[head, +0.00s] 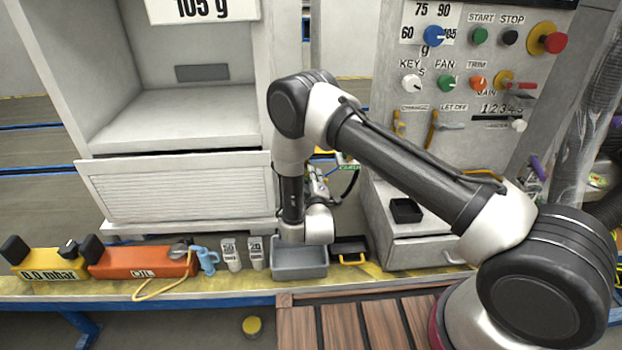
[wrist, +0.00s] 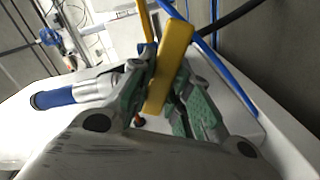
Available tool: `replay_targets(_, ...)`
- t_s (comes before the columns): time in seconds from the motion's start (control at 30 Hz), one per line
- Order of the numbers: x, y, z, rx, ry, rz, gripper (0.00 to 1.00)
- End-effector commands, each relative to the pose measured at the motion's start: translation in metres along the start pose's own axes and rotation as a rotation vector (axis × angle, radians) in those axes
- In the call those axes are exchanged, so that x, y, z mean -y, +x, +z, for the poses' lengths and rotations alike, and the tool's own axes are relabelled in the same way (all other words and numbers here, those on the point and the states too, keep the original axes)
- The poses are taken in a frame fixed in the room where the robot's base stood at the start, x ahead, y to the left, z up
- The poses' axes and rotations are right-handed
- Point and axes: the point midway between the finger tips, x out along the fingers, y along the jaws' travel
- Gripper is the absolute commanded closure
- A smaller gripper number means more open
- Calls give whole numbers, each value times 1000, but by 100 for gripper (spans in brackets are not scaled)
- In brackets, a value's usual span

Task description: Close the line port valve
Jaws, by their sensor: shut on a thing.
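A yellow bar-shaped handle (wrist: 178,48), which looks like the line port valve's lever, stands between the green-padded fingers of my gripper (wrist: 165,88) in the wrist view. My gripper is shut on it. The valve body under the handle is mostly hidden by the fingers. In the head view my arm reaches behind the front bench items to the gap between the white cabinet and the control panel. My gripper is mostly hidden there, so the valve's position cannot be read from that view.
In the wrist view a blue hose (wrist: 228,85) and a blue-ended silver fitting (wrist: 72,94) lie close to the fingers. In the head view the white cabinet (head: 175,190) is left of my arm and the control panel (head: 450,100) right. A grey tray (head: 300,272) sits below.

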Motion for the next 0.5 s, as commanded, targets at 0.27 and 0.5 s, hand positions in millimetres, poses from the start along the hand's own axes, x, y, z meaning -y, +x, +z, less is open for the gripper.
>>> replay_targets(0.27,-6,0,-1,-1,-244,-2,100)
replay_targets(0.5,-10,-1,-2,-1,-404,-3,100)
